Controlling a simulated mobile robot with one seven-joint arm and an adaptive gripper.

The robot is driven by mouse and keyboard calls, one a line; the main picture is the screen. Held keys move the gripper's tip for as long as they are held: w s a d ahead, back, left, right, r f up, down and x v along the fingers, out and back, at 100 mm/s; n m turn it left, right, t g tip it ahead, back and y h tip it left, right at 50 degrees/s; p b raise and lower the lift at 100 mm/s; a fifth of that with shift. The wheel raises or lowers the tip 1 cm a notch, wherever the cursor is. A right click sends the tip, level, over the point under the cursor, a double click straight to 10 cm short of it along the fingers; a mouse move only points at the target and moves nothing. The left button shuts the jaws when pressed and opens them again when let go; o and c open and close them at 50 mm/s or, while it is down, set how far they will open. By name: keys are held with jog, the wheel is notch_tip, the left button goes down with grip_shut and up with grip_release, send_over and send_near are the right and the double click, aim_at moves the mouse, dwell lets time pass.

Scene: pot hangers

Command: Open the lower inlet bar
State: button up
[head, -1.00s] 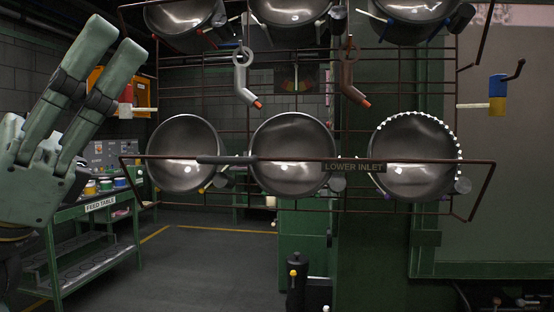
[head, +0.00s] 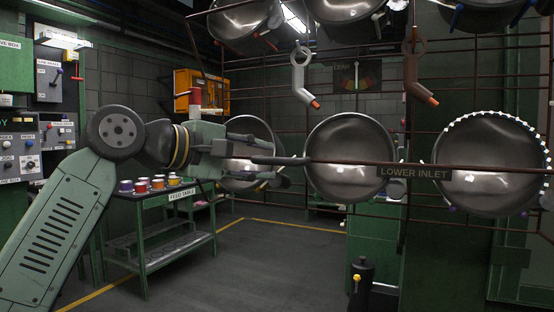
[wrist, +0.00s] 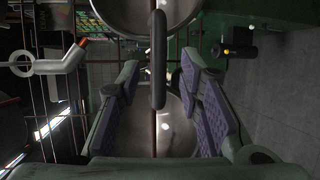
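The lower inlet bar (head: 340,163) is a thin, rust-brown bar running level in front of the lower pots, with a "LOWER INLET" plate (head: 414,172). Its thick dark handle (head: 290,160) is near the left end. My gripper (head: 268,160) reaches in from the left at the handle. In the wrist view, the handle (wrist: 158,62) stands between the fingertips of my gripper (wrist: 160,68). The purple-padded fingers are spread, with a visible gap on each side of the handle. The bar's left end is hidden behind my gripper.
Shiny pots (head: 350,157) hang behind the bar, one ringed with white dots (head: 492,160). Grey (head: 302,78) and brown (head: 416,72) hooked levers hang above. A feed table (head: 150,225) with coloured cups stands behind my arm. The floor below the bar is mostly clear.

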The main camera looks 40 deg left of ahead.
aim_at(272, 161)
jog(key=shift+x, duration=2.15)
jog(key=shift+c, duration=0.3)
grip_shut()
